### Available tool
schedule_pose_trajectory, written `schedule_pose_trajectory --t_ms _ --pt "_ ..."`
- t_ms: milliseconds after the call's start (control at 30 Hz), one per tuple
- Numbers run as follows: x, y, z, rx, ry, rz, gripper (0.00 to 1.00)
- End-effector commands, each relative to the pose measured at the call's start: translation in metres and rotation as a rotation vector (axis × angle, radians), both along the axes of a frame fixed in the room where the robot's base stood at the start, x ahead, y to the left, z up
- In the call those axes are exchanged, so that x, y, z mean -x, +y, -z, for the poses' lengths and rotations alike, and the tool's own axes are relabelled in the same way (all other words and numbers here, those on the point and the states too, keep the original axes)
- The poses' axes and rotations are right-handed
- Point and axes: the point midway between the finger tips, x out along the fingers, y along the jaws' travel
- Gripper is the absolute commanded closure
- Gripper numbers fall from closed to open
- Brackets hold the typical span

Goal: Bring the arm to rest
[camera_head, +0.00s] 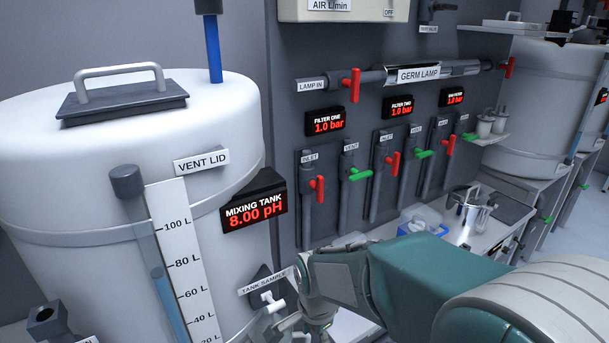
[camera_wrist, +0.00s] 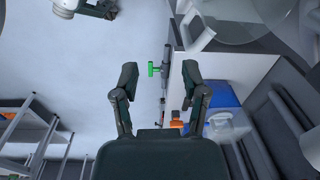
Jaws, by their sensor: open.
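My arm (camera_head: 408,275), green and white, reaches in from the lower right in the head view. It passes in front of the bench and bends down beside the mixing tank (camera_head: 100,270). My gripper (camera_wrist: 158,80) is open in the wrist view, with its two dark fingers wide apart and nothing between them held. In the head view its end is low, close to the white tank sample tap (camera_head: 268,298); I cannot tell whether they touch. The fingertips are partly hidden there by the arm and the picture's bottom edge.
The tank carries a vent lid (camera_head: 125,100) and a level scale (camera_head: 185,265). A wall panel of pipes has red handles (camera_head: 318,188) and green handles (camera_head: 360,174). A steel pot (camera_head: 470,212) and a blue-white box (camera_head: 420,220) stand on the bench (camera_head: 460,240).

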Motion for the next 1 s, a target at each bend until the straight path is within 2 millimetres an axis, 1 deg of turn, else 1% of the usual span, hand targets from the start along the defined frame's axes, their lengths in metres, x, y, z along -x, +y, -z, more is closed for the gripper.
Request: schedule_pose_trajectory --t_ms 267,467,600,700,900,1000 --pt "0.009 -0.022 -0.029 -0.007 -0.056 -0.104 0.43" --pt "0.024 -0.047 -0.062 0.002 -0.133 -0.244 0.43" --pt "0.045 -0.071 -0.091 0.030 -0.210 -0.388 0.43" --pt "0.062 -0.087 -0.108 0.062 -0.262 -0.491 0.43" --pt "0.099 -0.115 -0.133 0.154 -0.358 -0.696 0.43" --pt "0.116 -0.125 -0.140 0.205 -0.392 -0.785 0.43"
